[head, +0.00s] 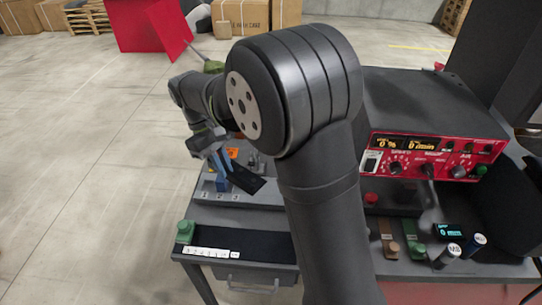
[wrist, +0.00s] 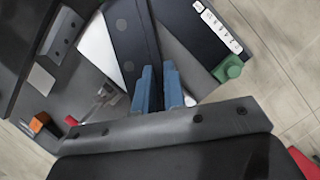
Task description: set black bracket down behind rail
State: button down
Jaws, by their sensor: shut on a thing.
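My gripper (head: 221,182) has blue fingers and is at the left of the bench in the head view. It is shut on the black bracket (head: 248,182), a flat dark plate that sticks out to the right and tilts down. In the wrist view, the fingers (wrist: 158,88) pinch one end of the bracket (wrist: 128,38), and its long part reaches toward the top edge. The bracket appears above the grey fixture numbered 1, 2, 3 (head: 204,188); contact cannot be told. I cannot tell for sure which part is the rail. My arm hides the middle of the bench.
A black strip (head: 258,243) with a white number label (head: 207,252) and a green knob (head: 185,231) lies at the bench's front left. A red-fronted control unit (head: 432,148) stands at the right. Brown and green brackets (head: 388,240) lie before it, beside small cylinders (head: 447,256).

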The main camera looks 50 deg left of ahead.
jog(key=w+a+r+m, duration=0.2)
jog(key=r, duration=0.1)
jog(key=w+a+r+m+g, duration=0.1)
jog(key=w+r, duration=0.1)
jog(key=shift+w, duration=0.1)
jog(key=w+f+m+g+y, duration=0.2)
jog(key=w+f+m+y, duration=0.3)
jog(key=w+m, duration=0.9)
jog(key=w+f+m+g+y, duration=0.1)
jog(key=w+f+m+y, duration=0.35)
jog(key=w+m, duration=1)
jog(key=a+f, duration=0.3)
jog(key=s+a+f+n+h, duration=0.1)
jog(key=a+f, duration=0.2)
jog(key=s+a+f+n+h, duration=0.1)
jog(key=a+f, duration=0.1)
jog(key=a, duration=0.1)
jog(key=shift+s+a+f, duration=0.25)
jog(key=shift+f, duration=0.15)
jog(key=shift+a+f, duration=0.1)
jog(key=shift+f, duration=1.9)
jog(key=c, duration=1.9)
grip_release()
jog(key=shift+f, duration=0.15)
jog(key=shift+c, duration=0.2)
jog(key=o, duration=0.4)
